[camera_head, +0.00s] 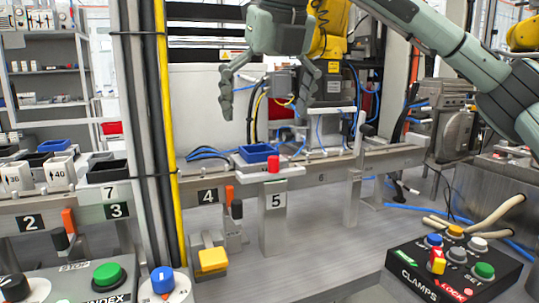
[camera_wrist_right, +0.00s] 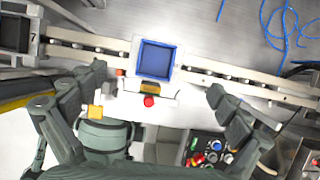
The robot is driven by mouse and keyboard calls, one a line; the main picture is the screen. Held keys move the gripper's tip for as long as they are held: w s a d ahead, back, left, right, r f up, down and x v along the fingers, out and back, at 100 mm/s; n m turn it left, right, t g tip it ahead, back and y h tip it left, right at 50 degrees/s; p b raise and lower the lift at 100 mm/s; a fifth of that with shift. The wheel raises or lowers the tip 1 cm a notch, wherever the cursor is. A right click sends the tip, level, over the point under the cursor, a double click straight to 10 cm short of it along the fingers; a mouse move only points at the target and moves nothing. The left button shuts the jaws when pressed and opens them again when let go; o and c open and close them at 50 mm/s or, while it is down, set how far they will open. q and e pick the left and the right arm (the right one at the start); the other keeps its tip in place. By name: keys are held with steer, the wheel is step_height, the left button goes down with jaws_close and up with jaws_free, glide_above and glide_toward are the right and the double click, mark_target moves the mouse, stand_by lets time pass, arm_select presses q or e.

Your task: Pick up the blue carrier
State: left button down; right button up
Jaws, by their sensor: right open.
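The blue carrier (camera_head: 258,152) is a small open-topped square tray. It sits on the rail at the station marked 5, behind a red button. In the right wrist view the blue carrier (camera_wrist_right: 157,61) looks empty and lies ahead of the fingers, near the middle. My right gripper (camera_head: 268,104) is open and empty, its fingers pointing down above the carrier and apart from it. In the right wrist view my right gripper (camera_wrist_right: 158,80) has its fingers spread wider than the carrier. My left gripper is not in view.
A conveyor rail (camera_head: 330,167) runs across the scene. A black clamps control box (camera_head: 453,270) stands at the front right. A yellow post (camera_head: 167,130) and dark columns rise left of the carrier. Another blue tray (camera_head: 54,145) and a black tray (camera_head: 108,171) are farther left. Blue hoses hang behind.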

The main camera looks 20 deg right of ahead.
mark_target(258, 148)
steer(key=shift+w+f, duration=0.15)
steer(key=shift+f, duration=0.1)
steer(key=x, duration=0.6)
steer(key=shift+a+f+p, duration=0.15)
steer(key=shift+a+p, duration=0.15)
steer(key=shift+p, duration=0.05)
steer(key=shift+w+f, duration=0.1)
steer(key=shift+f, duration=0.35)
steer(key=shift+c, duration=1)
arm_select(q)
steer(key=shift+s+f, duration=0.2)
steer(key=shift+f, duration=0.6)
arm_select(e)
steer(key=shift+r, duration=0.1)
steer(key=c, duration=1.3)
